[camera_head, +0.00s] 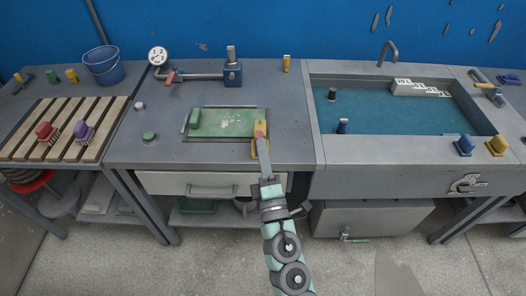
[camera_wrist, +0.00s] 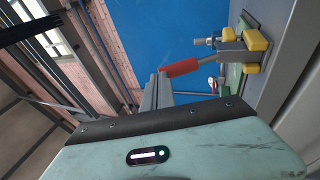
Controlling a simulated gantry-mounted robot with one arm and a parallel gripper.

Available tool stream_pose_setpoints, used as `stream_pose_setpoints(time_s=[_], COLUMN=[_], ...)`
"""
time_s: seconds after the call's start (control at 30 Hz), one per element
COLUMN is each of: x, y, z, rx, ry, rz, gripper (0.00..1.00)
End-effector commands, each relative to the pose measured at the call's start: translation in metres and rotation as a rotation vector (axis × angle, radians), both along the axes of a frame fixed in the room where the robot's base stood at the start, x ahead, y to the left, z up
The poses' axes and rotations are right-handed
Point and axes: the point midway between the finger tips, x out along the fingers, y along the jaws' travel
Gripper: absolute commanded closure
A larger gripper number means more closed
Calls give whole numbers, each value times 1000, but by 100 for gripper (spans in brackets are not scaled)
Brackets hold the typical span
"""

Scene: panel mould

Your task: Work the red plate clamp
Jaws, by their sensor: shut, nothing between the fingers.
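The plate clamp has a red handle, which shows in the head view (camera_head: 259,134) and in the wrist view (camera_wrist: 181,68). Its yellow-tipped metal body (camera_wrist: 254,41) sits at the front right corner of the green plate (camera_head: 225,122), which lies in a recess of the grey bench. My gripper (camera_head: 262,143) reaches in from the front, its tips close to the handle's near end. In the wrist view my grey gripper (camera_wrist: 155,88) is shut and empty next to the handle's end. I cannot tell whether it touches the handle.
A pipe with a gauge (camera_head: 158,56) and a red lever stands at the back of the bench. A water basin (camera_head: 316,120) is at the right. A slatted rack (camera_head: 92,150) with brushes is at the left. The bench left of the plate is mostly clear.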

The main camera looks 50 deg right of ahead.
Motion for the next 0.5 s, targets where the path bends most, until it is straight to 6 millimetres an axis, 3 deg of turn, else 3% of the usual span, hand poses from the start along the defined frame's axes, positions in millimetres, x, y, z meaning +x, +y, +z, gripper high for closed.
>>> stream_pose_setpoints(time_s=[0.5], x=[10], y=[-8], z=[13], rx=[48], ry=[49], rz=[1], gripper=[100])
